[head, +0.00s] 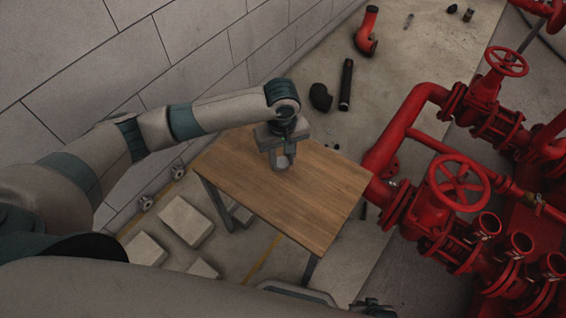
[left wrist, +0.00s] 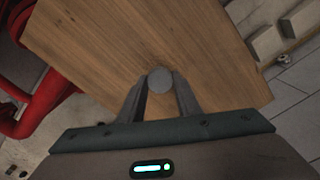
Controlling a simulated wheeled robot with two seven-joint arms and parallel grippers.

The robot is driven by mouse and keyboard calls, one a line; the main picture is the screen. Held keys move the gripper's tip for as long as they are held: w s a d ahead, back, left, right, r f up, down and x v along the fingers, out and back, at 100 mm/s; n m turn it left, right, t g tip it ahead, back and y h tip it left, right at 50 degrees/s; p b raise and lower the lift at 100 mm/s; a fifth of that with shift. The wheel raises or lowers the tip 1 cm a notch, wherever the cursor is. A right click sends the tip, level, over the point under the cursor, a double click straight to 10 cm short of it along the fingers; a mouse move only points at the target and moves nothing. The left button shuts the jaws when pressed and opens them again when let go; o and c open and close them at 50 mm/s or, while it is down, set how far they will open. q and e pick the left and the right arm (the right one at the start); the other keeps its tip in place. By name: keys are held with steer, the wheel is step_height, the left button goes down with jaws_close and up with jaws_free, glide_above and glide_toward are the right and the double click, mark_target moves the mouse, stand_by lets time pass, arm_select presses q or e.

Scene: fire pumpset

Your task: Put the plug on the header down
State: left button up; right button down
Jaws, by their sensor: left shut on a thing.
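My left gripper (head: 282,162) is over the wooden table (head: 325,195). In the left wrist view the fingers (left wrist: 160,98) are closed around a small round grey plug (left wrist: 160,80), with the wooden tabletop (left wrist: 110,45) behind it. I cannot tell whether the plug touches the tabletop. The red header (head: 475,255) stands to the right of the table, with several short open-ended outlets (head: 490,224) along it. A dark part at the bottom edge looks like my right gripper (head: 372,307); its fingers cannot be made out.
A red handwheel (head: 460,183) and red pipe (head: 395,135) rise close to the table's right side. Pale blocks (head: 185,220) lie on the floor left of the table. A black pipe (head: 346,85) and red elbow (head: 367,32) lie behind it. A block wall (head: 190,50) runs along the left.

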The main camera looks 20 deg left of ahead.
mark_target(282, 163)
arm_select(q)
step_height(282, 163, down, 3)
steer(key=shift+r, duration=0.15)
stand_by(0.3)
steer(key=o, duration=1.2)
steer(key=shift+f, duration=0.2)
steer(key=shift+c, duration=0.2)
steer(key=shift+r, duration=0.1)
